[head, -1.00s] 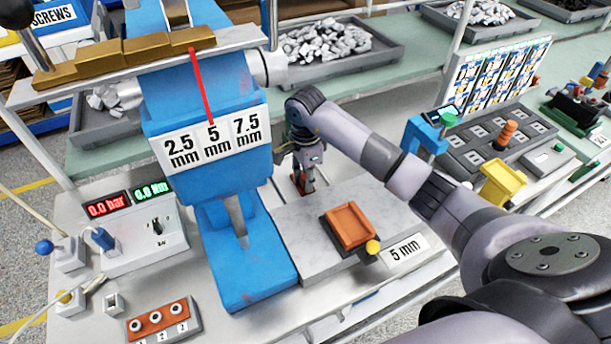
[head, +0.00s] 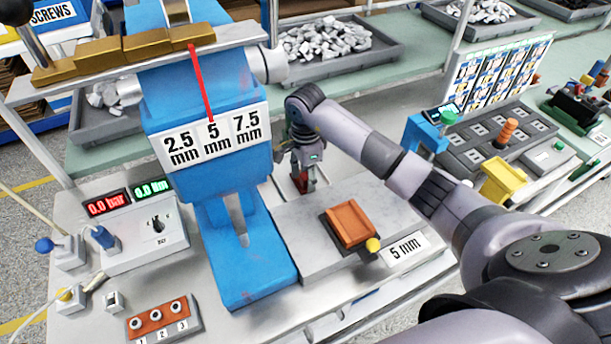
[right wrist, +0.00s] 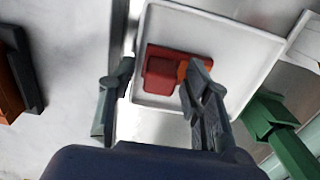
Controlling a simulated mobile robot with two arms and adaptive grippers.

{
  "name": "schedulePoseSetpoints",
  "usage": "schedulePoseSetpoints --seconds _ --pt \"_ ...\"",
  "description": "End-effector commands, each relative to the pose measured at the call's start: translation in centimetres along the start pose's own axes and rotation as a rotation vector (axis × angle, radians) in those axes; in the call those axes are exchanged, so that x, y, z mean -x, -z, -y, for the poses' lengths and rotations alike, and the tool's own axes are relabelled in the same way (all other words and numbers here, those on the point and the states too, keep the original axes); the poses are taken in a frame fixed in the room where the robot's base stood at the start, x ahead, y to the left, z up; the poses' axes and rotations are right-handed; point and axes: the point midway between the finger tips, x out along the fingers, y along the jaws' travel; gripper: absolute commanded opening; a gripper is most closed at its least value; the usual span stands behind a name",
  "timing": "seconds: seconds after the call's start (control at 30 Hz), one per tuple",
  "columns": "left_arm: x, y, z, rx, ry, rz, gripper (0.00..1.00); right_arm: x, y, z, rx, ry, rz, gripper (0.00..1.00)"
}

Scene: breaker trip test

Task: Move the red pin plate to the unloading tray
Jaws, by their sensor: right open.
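The red pin plate (right wrist: 165,72) lies within the rim of a white square tray (right wrist: 250,70) in the right wrist view. A small orange part shows at its right side, partly behind a finger. My right gripper (right wrist: 155,95) is open, with one finger left of the plate and the other overlapping its right edge in the picture. In the head view my right gripper (head: 303,178) points down behind the grey slab, with a bit of red (head: 302,184) at its fingers. My left gripper is not in view.
A blue press (head: 238,235) stands left of my right gripper. An orange block (head: 350,224) with a yellow knob (head: 373,245) sits on the grey slab (head: 300,245) in front. A yellow stand (head: 500,183) and blue fixture (head: 425,135) stand to the right.

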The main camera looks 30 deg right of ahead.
Motion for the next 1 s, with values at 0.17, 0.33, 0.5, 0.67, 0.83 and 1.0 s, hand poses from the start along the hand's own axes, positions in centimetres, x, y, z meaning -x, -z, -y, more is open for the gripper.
schedulePoseSetpoints --seconds 0.17,0.33,0.5,0.67,0.83,1.0 --pt "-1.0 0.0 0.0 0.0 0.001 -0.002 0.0 2.7 0.1 0.1 0.001 0.007 -0.002 0.45" --pt "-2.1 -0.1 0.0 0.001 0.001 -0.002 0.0 6.6 0.1 0.2 0.0 0.008 -0.002 0.45" --pt "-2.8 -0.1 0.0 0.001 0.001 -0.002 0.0 9.9 0.0 0.1 0.0 0.005 -0.001 0.45" --pt "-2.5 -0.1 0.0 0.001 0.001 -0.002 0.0 11.6 0.0 0.1 0.0 0.002 -0.001 0.45" --pt "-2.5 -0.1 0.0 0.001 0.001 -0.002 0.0 12.1 0.0 0.0 0.0 0.0 -0.001 0.45" --pt "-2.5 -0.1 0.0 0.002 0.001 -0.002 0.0 12.1 0.0 0.0 0.0 -0.001 0.0 0.45"
